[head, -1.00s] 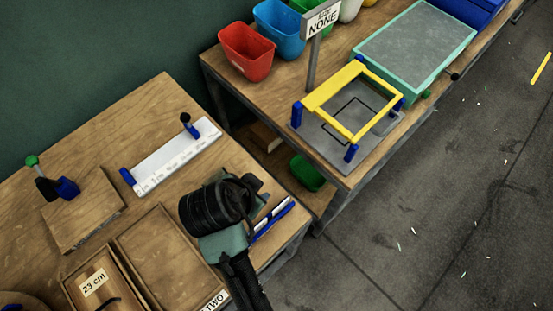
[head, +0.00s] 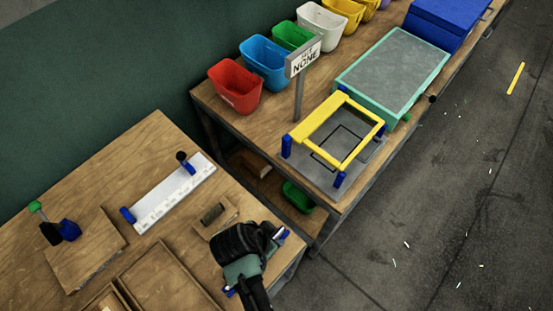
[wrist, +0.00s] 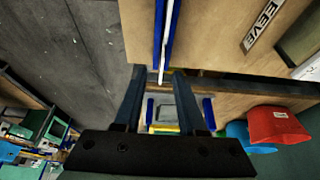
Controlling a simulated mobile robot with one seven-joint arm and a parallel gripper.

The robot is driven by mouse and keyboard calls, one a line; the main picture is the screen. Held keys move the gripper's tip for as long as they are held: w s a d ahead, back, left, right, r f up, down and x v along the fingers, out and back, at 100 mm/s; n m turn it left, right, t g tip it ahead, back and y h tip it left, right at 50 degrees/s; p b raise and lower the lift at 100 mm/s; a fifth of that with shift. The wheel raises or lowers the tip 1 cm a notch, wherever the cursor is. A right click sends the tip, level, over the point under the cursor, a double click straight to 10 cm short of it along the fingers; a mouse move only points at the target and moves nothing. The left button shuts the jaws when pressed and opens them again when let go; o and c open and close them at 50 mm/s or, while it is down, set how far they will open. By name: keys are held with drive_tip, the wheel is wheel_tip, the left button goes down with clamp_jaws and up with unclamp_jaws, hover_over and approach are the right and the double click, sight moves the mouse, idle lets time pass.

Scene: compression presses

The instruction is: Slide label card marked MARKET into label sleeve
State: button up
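My gripper (head: 264,244) is over the near right corner of the left bench. In the wrist view its two fingers are apart, and the gripper (wrist: 160,74) is open. A thin white strip (wrist: 161,77), probably a label card on edge, ends between the fingertips without visible contact. It stands between blue rails of a holder (wrist: 174,25), which also shows blue beside my gripper in the head view (head: 283,235). No MARKET marking is readable. A wooden block with a dark piece (head: 213,214), likely the label sleeve, lies left of my gripper. A tag ending "EEVE" (wrist: 262,24) shows near it.
A white ruler strip (head: 172,195) with blue stops and a wooden tray (head: 170,278) share this bench. The second bench holds a yellow frame (head: 372,143), a NONE sign (head: 304,60) and a red bin (head: 235,87). A gap separates the benches.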

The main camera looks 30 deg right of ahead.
sight(276, 236)
drive_tip(key=shift+p+x, duration=0.5)
drive_tip(key=shift+x, duration=1.85)
drive_tip(key=shift+w, duration=0.1)
clamp_jaws()
